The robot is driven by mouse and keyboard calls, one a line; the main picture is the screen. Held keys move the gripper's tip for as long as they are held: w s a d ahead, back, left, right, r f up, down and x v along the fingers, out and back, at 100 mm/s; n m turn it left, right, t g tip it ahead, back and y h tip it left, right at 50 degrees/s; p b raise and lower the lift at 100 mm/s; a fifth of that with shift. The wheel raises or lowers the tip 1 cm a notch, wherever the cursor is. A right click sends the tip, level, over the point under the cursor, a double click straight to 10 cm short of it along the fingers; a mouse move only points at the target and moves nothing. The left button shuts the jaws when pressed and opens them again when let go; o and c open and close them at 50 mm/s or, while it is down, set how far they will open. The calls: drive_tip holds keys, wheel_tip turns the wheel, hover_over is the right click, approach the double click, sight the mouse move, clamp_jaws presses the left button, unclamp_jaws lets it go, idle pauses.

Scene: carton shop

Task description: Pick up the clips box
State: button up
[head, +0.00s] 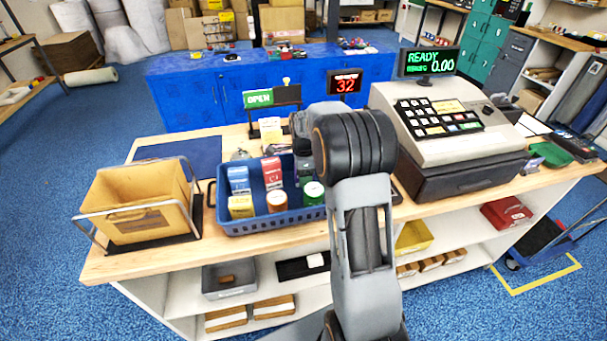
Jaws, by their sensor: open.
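A blue basket (262,228) stands on the wooden counter. In it are a blue box (239,180), a red box (272,172), a small yellow box (241,206), a brown-lidded jar (277,202) and a green-lidded jar (314,193). The labels are too small to read, so I cannot tell which box is the clips box. My gripper (304,166) is above the right rear part of the basket, largely hidden behind my wrist. It is open, and I see nothing held. My arm hides the area right of the basket.
A yellow bin (138,203) in a wire frame stands left of the basket. A cash register (445,125) stands on the right. An OPEN sign (258,98) and a red number display (345,82) rise behind the basket. Bare counter lies along the front edge.

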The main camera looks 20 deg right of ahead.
drive_tip(key=c, duration=0.7)
drive_tip(key=shift+r, duration=0.1)
drive_tip(key=shift+c, duration=0.2)
